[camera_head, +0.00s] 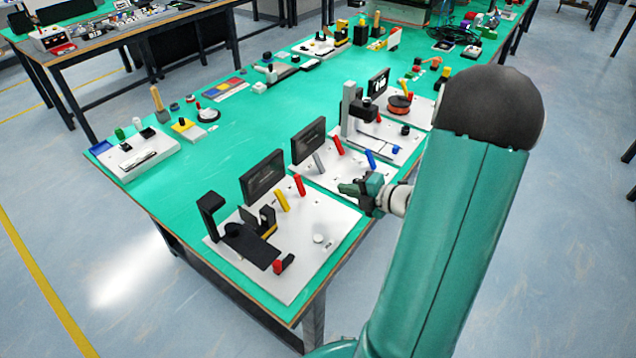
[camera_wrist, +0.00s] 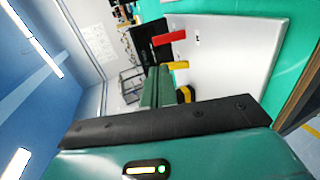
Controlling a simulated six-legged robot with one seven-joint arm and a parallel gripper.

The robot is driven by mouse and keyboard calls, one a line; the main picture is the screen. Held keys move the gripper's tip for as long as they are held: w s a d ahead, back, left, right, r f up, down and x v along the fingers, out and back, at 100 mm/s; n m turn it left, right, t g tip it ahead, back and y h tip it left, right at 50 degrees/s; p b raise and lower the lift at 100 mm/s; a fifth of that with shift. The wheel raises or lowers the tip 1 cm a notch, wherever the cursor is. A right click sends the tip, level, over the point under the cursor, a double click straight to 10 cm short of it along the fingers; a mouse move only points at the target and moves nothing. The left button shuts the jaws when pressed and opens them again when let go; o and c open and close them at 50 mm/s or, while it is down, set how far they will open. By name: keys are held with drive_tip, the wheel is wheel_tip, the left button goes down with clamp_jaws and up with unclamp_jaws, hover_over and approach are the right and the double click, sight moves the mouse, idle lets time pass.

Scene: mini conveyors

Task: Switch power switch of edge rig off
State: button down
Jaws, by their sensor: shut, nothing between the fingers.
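The rig at the near end of the green table is a white base plate (camera_head: 325,222) with a dark screen (camera_head: 262,178), a yellow lever (camera_head: 282,200), a red lever (camera_head: 299,184) and a black bracket device. A small black and red switch (camera_head: 280,265) sits at its front corner; I cannot tell for sure that it is the power switch. My gripper (camera_head: 345,188) is shut and empty, above the table's right side near the boundary with the second rig. In the wrist view my gripper (camera_wrist: 157,88) points toward a plate with a red lever (camera_wrist: 168,38) and a yellow lever (camera_wrist: 174,66).
A second rig with a screen (camera_head: 308,140) and a red lever (camera_head: 338,145) stands just behind. A third rig with a grey stand (camera_head: 352,115) is beyond it. A white box (camera_head: 135,152) is at the left edge. The green table middle (camera_head: 215,150) is clear.

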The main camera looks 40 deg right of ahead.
sight(300, 180)
drive_tip(key=x, duration=1.3)
drive_tip(key=shift+w+a+f, duration=0.1)
drive_tip(key=shift+w+a, duration=0.05)
drive_tip(key=shift+w, duration=0.15)
